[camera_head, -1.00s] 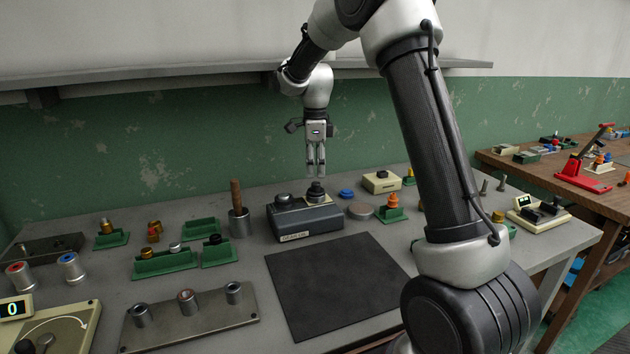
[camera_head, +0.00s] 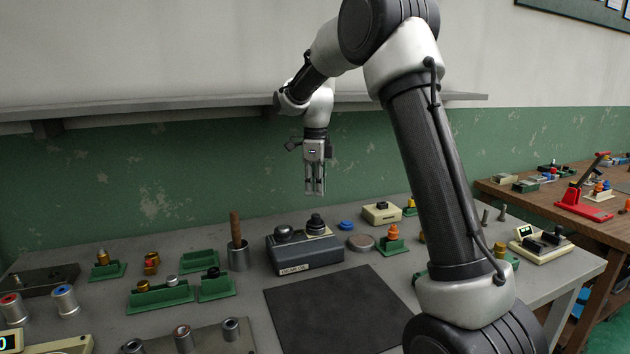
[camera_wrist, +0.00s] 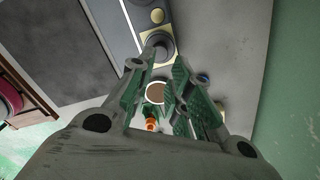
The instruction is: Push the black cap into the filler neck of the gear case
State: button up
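The grey gear case (camera_head: 305,256), with a label on its front, stands behind the black mat. A black stepped cap (camera_head: 316,222) sits upright over the beige plate on its right end; it also shows in the wrist view as a dark round shape (camera_wrist: 161,46). The filler neck is hidden beneath it, and I cannot tell how deep the cap sits. A dark dome (camera_head: 284,232) is on the case's left end. My gripper (camera_head: 315,192) points down, empty, above the cap with a visible gap. Its fingers (camera_wrist: 164,68) are apart in the wrist view.
A brown-handled tool stands in a metal cup (camera_head: 238,256) left of the case. A grey disc (camera_head: 361,242), blue cap (camera_head: 346,225) and orange part on a green block (camera_head: 392,240) lie to the right. The black mat (camera_head: 335,308) is clear.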

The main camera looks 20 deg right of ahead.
aim_at(316, 215)
jog(key=shift+f+m, duration=0.3)
jog(key=shift+f, duration=0.1)
grip_shut()
jog(key=shift+f, duration=2.85)
jog(key=shift+f, duration=0.35)
